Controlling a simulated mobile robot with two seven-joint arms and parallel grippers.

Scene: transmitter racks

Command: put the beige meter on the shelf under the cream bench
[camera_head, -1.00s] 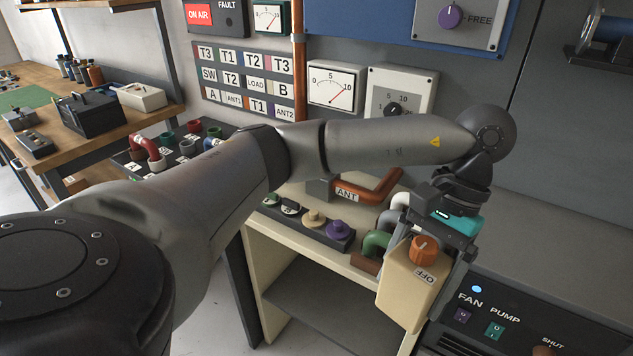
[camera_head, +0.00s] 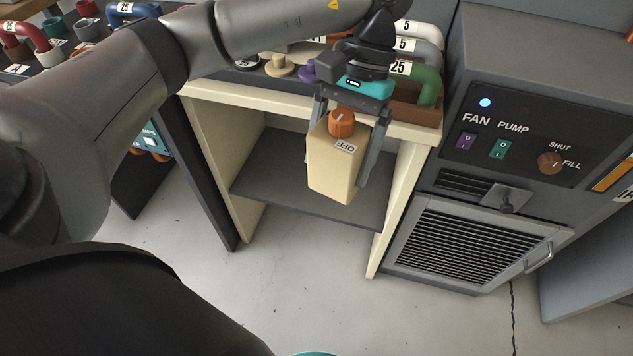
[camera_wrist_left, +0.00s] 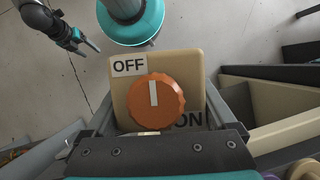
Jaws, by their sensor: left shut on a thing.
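The beige meter (camera_head: 333,172) is a box with an orange knob and an OFF label. My left gripper (camera_head: 336,178) is shut on it, one finger on each side, and holds it in front of the cream bench (camera_head: 225,155). In the left wrist view the meter (camera_wrist_left: 195,75) sits between the fingers, knob facing the camera. The dark grey shelf (camera_head: 285,190) under the bench top shows behind and below the meter, which hides part of it. The visible part of the shelf is bare. My right gripper (camera_wrist_left: 88,43) shows small in the left wrist view, away from the meter.
The bench top carries a brown rack (camera_head: 415,112) with curved, numbered plugs and several knobs. A grey cabinet with FAN and PUMP switches (camera_head: 500,145) and a louvred panel (camera_head: 460,245) stands right of the bench. The floor (camera_head: 300,265) in front is clear.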

